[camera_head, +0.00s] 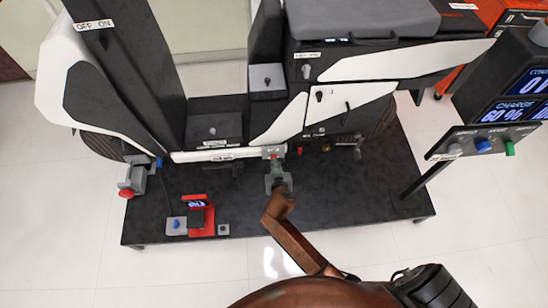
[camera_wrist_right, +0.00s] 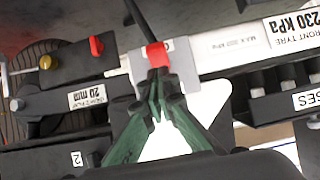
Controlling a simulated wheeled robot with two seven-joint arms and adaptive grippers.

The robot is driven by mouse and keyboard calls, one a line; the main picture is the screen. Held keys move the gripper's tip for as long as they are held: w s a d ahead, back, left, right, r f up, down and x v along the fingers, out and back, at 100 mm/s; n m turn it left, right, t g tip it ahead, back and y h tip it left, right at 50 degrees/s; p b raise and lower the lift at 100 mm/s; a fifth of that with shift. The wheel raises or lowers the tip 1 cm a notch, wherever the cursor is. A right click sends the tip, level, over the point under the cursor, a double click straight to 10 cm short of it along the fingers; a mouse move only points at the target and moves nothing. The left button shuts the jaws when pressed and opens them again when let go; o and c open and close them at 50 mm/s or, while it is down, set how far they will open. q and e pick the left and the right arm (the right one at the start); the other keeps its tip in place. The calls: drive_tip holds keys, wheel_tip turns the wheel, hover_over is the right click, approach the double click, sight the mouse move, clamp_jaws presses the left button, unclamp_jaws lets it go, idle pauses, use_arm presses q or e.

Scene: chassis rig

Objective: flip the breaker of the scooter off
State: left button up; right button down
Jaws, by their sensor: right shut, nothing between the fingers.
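The black and white scooter (camera_head: 345,65) stands on a dark platform. I cannot read a label that names its breaker. A small red part (camera_wrist_right: 157,55) on a pale bracket sits low on the scooter's near side; it also shows in the head view (camera_head: 274,157). A second red part (camera_wrist_right: 96,45) sits on a black block beside a yellow knob (camera_wrist_right: 46,62). I cannot tell whether either red part is the breaker. My right gripper (camera_wrist_right: 156,88) is shut and empty, its tips right at the bracketed red part; contact is unclear. My left gripper is out of view.
A red device (camera_head: 200,216) and a grey clamp with a red knob (camera_head: 130,182) stand on the platform's left side. A charge display (camera_head: 505,95) and a button panel (camera_head: 483,143) stand at the right. The platform's front right is mostly clear.

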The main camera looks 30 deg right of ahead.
drive_tip(key=shift+a+r+p, duration=0.15)
drive_tip(key=shift+r+p, duration=0.55)
drive_tip(key=shift+r, duration=0.15)
wheel_tip(320, 180, up, 10)
idle(0.4)
idle(0.4)
